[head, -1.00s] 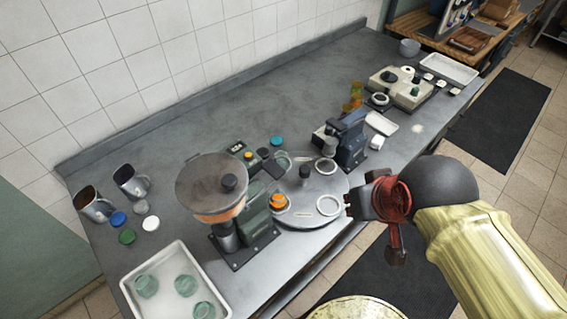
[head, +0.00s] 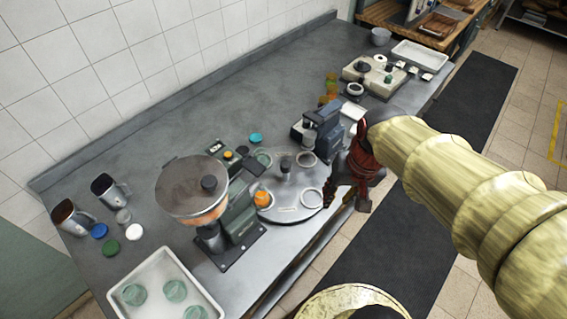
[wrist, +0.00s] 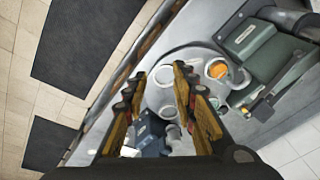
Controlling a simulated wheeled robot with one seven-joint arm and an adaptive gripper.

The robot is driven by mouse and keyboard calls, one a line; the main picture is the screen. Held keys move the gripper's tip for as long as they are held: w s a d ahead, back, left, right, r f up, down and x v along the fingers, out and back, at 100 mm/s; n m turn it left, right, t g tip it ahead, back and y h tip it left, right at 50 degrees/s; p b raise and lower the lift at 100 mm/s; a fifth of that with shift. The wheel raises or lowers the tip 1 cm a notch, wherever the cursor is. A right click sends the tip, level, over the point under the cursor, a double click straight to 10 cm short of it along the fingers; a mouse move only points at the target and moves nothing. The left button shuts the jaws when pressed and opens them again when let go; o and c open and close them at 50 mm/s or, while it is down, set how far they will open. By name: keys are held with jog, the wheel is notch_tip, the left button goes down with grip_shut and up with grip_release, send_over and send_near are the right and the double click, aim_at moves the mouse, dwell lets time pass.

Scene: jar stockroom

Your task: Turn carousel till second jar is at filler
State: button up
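The round grey carousel (head: 285,211) lies at the counter's front edge, with a dark central knob (head: 286,166). Two white rings are on it, one at the front right (head: 312,199) and one at the back (head: 306,159). A jar with orange contents (head: 262,199) stands on it beside the filler (head: 212,205), a machine with a round hopper. A clear greenish jar (head: 263,158) is at the carousel's back, partly hidden. My gripper (wrist: 160,74) is open and empty, its fingers pointing at the carousel in the wrist view. In the head view it is just right of the front ring; contact cannot be told.
A blue-grey machine (head: 323,130) stands close behind my gripper, right of the carousel. A white tray (head: 150,272) with several glass jars is at the front left. Mugs and lids lie at the left. The counter's back middle (head: 200,110) is clear.

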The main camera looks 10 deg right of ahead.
jog(key=o, duration=0.4)
jog(key=w+f+m+g+y, duration=0.1)
jog(key=w+f+m, duration=0.1)
jog(key=w+f, duration=0.1)
jog(key=w+f+m+y, duration=0.1)
jog(key=w+f+m, duration=0.1)
jog(key=f+m, duration=0.1)
jog(key=shift+w+d+f+g+y, duration=0.15)
jog(key=shift+w+f+g+y, duration=0.2)
jog(key=shift+w+g+y, duration=0.05)
jog(key=shift+c, duration=0.2)
jog(key=shift+o, duration=0.3)
jog(key=w+f+m+y, duration=0.2)
jog(key=w+f+m, duration=0.2)
jog(key=w+m, duration=0.2)
jog(key=shift+w+f+y, duration=0.3)
jog(key=shift+f+y, duration=0.1)
jog(key=m+t+y, duration=0.2)
jog(key=m+t, duration=0.1)
jog(key=m, duration=0.5)
send_near(287, 164)
jog(key=x, duration=0.3)
jog(key=b+x, duration=0.1)
jog(key=x, duration=0.6)
jog(key=shift+w+f+b, duration=0.15)
jog(key=shift+f+b, duration=0.05)
jog(key=shift+b, duration=0.2)
jog(key=c, duration=0.3)
grip_shut()
